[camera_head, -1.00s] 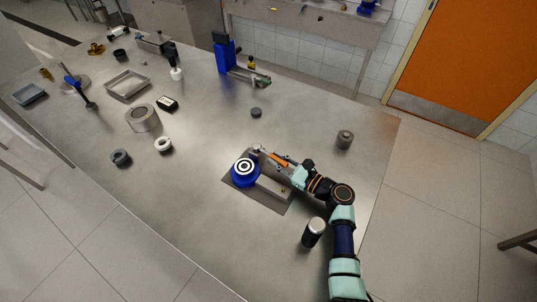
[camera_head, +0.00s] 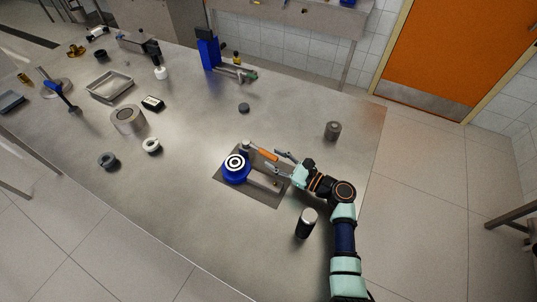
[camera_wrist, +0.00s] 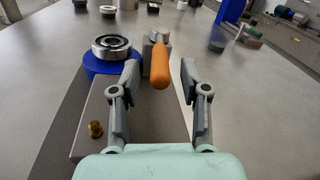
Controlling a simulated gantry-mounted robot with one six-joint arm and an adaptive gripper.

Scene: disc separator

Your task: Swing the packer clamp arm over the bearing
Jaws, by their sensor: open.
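The bearing (camera_head: 236,162) sits on a blue round seat (camera_head: 235,175) at the left end of the packer's grey base plate (camera_head: 268,199). It also shows in the wrist view (camera_wrist: 112,47). The packer clamp arm has an orange handle (camera_head: 267,154) and a metal end (camera_head: 248,146); it lies beside the bearing, not over it. In the wrist view the orange handle (camera_wrist: 160,66) points toward my gripper. My gripper (camera_head: 280,162) is open. Its fingers (camera_wrist: 158,85) stand on either side of the handle's near end, with gaps, apart from it.
A dark cylinder with a light top (camera_head: 306,223) stands near my arm. A grey cylinder (camera_head: 332,131) and a small dark disc (camera_head: 244,107) stand on the table beyond. A ring (camera_head: 152,145) lies to the left.

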